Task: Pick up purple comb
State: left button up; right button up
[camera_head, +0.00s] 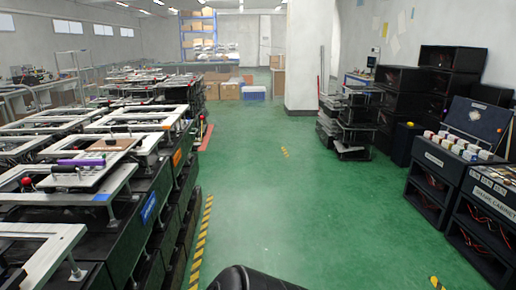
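A small purple object (81,162), which looks like the purple comb, lies on a white frame fixture (108,178) on the left side of the head camera view. It is long and thin and lies roughly crosswise in the picture. It is too small to make out any teeth. Neither of my grippers can be made out in this view, and nothing is seen touching the purple object.
Black fixture stands with white frames (40,245) line the left side. A red-knobbed lever (27,182) is close to the purple object. Black cabinets (437,160) stand on the right. The green floor (290,215) between is clear. Boxes (230,91) and a white pillar (302,55) are farther back.

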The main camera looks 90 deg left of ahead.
aim_at(89, 163)
jog(key=u, duration=3.95)
